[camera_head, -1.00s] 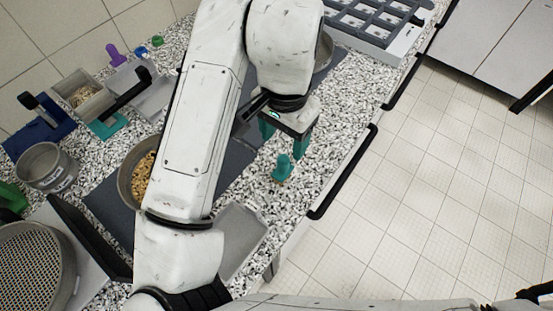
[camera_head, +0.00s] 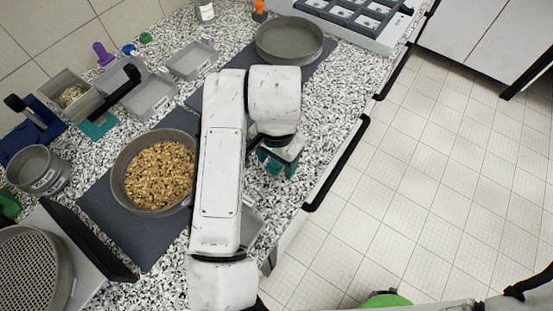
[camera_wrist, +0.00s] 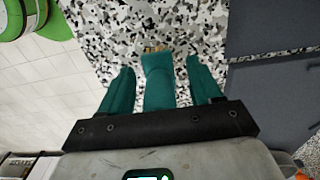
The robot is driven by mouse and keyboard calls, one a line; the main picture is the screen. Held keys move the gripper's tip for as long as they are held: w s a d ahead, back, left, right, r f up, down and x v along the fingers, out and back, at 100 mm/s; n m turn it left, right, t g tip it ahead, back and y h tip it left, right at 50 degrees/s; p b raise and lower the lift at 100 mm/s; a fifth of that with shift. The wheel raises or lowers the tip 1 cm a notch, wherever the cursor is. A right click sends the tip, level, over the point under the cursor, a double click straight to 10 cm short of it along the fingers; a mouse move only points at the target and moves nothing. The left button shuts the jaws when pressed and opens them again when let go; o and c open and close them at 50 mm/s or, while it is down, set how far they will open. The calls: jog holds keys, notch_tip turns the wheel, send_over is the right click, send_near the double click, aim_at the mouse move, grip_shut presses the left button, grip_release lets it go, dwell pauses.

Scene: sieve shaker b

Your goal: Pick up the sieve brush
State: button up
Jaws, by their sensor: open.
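The sieve brush (camera_wrist: 157,82) has a teal handle with a small pale tip at its far end, and it shows in the wrist view. My gripper (camera_wrist: 160,66) is open, with one teal finger on each side of the brush handle. Narrow gaps show between the handle and both fingers. In the head view my gripper (camera_head: 277,166) is low over the speckled counter near its front edge. There the brush cannot be told apart from the teal fingers and is largely hidden by my arm.
A pan of tan grains (camera_head: 118,186) sits on a dark mat (camera_head: 143,238) left of my arm. An empty round pan (camera_head: 290,42) stands farther back. A grey tray (camera_head: 250,229) is partly hidden by my arm. A black rail (camera_head: 337,165) runs along the counter's front edge.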

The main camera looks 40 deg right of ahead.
jog(key=c, duration=1.1)
jog(key=shift+c, duration=0.2)
jog(key=shift+r, duration=0.1)
